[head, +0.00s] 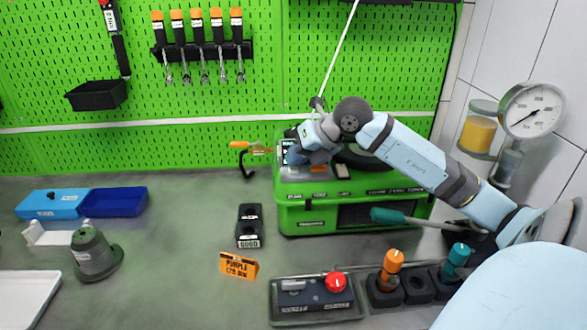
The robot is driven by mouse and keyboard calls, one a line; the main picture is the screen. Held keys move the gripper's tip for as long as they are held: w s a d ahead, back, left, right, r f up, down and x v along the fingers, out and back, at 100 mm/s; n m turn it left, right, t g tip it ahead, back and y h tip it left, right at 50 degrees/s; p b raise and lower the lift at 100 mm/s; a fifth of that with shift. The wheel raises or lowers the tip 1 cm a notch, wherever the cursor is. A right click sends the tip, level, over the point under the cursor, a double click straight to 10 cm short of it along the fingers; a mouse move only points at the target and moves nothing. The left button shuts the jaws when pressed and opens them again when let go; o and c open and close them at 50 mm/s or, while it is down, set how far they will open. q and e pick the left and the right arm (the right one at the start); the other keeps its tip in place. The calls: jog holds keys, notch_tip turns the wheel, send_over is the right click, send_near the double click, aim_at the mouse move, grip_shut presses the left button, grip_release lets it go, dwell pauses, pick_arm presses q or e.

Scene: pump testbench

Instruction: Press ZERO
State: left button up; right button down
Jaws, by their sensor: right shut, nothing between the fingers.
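A green bench unit (300,221) stands at the back middle of the bench. Its top front edge carries a row of small labels, one of which seems to read ZERO (320,195). A small dark display (287,151) stands at its upper left, partly covered. My right arm reaches in from the right, and my right gripper (299,157) is shut and empty at the display and the unit's top left. The gripper hides part of the top, so I cannot make out the ZERO button or tell whether a fingertip touches it. My left gripper is out of view.
A pressure gauge (532,110) is at right.

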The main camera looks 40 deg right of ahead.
jog(key=shift+f, duration=0.2)
jog(key=shift+r, duration=0.1)
jog(key=shift+r+p, duration=0.3)
jog(key=shift+r, duration=0.5)
jog(key=shift+r, duration=0.1)
jog(key=shift+r+p, duration=1.3)
jog(key=shift+r, duration=1.1)
